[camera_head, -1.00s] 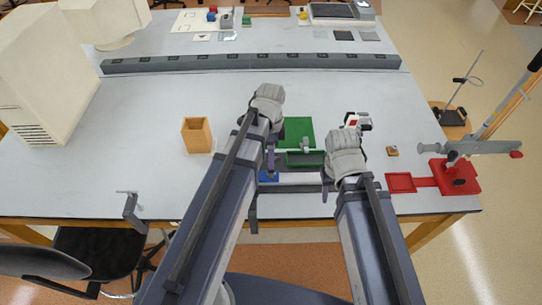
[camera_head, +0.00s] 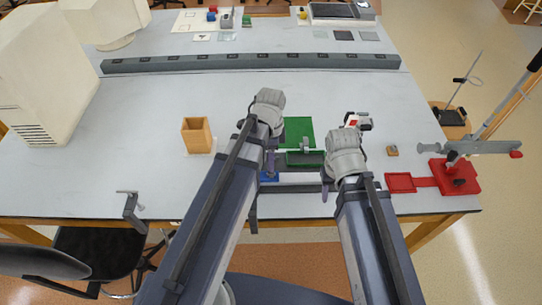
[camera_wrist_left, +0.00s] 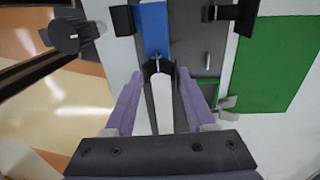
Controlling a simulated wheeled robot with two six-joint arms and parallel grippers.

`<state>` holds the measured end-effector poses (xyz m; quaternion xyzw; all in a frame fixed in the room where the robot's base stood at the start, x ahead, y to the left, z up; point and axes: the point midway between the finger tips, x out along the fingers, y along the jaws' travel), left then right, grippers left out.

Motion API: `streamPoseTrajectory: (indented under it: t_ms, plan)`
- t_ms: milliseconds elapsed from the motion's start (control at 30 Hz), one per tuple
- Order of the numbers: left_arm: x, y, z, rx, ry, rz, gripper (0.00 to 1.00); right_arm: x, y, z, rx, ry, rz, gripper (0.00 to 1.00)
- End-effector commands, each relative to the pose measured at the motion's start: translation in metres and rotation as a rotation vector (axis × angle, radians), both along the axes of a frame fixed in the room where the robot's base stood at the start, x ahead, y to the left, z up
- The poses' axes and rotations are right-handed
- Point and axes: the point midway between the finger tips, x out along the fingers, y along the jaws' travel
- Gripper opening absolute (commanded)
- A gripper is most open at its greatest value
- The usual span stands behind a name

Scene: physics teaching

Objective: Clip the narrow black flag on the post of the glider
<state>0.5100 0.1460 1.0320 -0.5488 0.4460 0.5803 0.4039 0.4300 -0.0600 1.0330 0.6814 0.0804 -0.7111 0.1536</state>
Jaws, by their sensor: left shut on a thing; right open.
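In the left wrist view, my left gripper (camera_wrist_left: 160,75) has its purple fingers shut on a small black piece (camera_wrist_left: 152,67), which appears to be the narrow black flag. The piece is just in front of a thin post (camera_wrist_left: 156,58) at the end of the blue glider (camera_wrist_left: 154,25). I cannot tell whether flag and post touch. In the head view, my left gripper (camera_head: 270,160) is low over the front of the table, and a bit of the blue glider (camera_head: 268,177) shows below it. My right gripper (camera_head: 328,180) is open to its right; its fingers are mostly hidden.
A green mat (camera_head: 298,128) and a green tray (camera_head: 305,159) lie between the arms. A wooden box (camera_head: 197,135) stands left. A red stand base (camera_head: 455,177) and a small wooden block (camera_head: 392,150) are at right. A long grey rail (camera_head: 250,62) crosses the back.

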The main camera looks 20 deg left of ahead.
Motion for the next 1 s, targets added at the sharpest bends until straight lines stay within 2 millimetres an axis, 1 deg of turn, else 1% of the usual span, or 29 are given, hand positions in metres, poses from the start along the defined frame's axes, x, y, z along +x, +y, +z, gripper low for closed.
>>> streamPoseTrajectory:
  t_ms: [33,167,200,400,500,800,1000]
  plan:
    - [-0.004,0.0,0.0,0.004,-0.013,-0.001,0.46,0.0,0.0,0.0,0.0,0.0,0.0,0.5]
    - [-0.001,0.0,0.0,0.004,-0.014,0.0,0.46,0.0,0.0,0.0,0.0,0.0,0.0,0.5]
    - [-0.001,0.0,0.0,0.004,-0.014,0.0,0.58,0.0,0.0,0.0,0.0,0.0,0.0,0.5]
    - [-0.001,0.0,0.0,0.004,-0.014,0.0,0.81,0.0,0.0,0.0,0.0,0.0,0.0,0.5]
    - [-0.001,0.0,0.0,0.004,-0.013,0.0,0.9,0.0,0.0,0.0,0.0,0.0,0.0,0.5]
    - [-0.001,0.0,0.001,0.004,-0.013,0.0,0.9,0.0,0.0,0.002,0.0,0.0,0.0,0.5]
    - [0.0,0.0,0.013,0.004,-0.013,0.0,0.9,0.0,0.0,0.014,0.0,0.0,-0.002,0.5]
